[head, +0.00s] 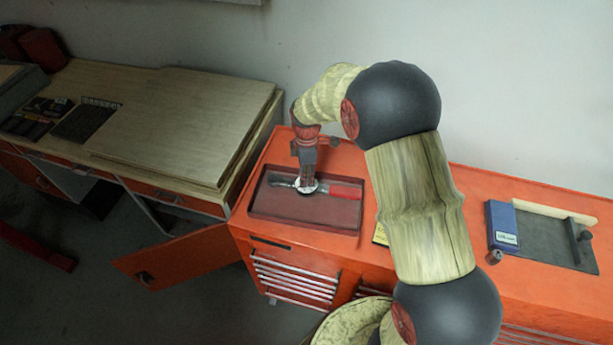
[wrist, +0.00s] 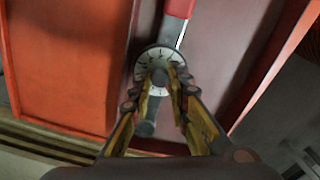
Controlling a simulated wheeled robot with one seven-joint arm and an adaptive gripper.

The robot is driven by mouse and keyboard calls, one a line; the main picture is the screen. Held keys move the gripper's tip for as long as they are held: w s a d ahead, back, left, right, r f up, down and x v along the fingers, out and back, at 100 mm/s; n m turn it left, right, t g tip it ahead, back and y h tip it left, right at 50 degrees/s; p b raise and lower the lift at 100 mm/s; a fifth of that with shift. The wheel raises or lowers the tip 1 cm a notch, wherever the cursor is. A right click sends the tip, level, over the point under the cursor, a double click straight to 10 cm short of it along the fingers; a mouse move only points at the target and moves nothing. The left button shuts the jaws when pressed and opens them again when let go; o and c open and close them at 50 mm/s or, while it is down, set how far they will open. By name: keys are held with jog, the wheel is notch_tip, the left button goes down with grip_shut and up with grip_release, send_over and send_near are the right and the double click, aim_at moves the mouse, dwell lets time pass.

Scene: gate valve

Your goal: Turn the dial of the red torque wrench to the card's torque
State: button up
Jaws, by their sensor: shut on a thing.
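The red torque wrench (head: 345,191) lies in a dark red tray (head: 300,210) on the orange cabinet; its red handle (wrist: 181,8) also shows at the top of the wrist view. Its round white dial (head: 314,188) has dark marks, too small to read, and shows in the wrist view (wrist: 143,68). My gripper (head: 307,180) points down over the dial. In the wrist view my gripper (wrist: 160,80) has its fingertips closed on the knob at the dial's middle. A yellow card (head: 381,234) lies right of the tray, partly hidden by my arm; its text cannot be read.
A blue box (head: 502,226) with a white label and a dark plate (head: 550,240) with a rod-like part lie on the cabinet's right side. A wooden bench (head: 180,120) stands to the left. An open orange door (head: 185,255) juts out below it.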

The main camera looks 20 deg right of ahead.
grip_shut()
jog(key=shift+m, duration=0.3)
jog(key=m, duration=1)
jog(key=shift+m+p, duration=0.3)
jog(key=shift+m, duration=0.1)
jog(key=m, duration=1.1)
jog(key=shift+m, duration=0.3)
jog(key=o, duration=0.8)
grip_release()
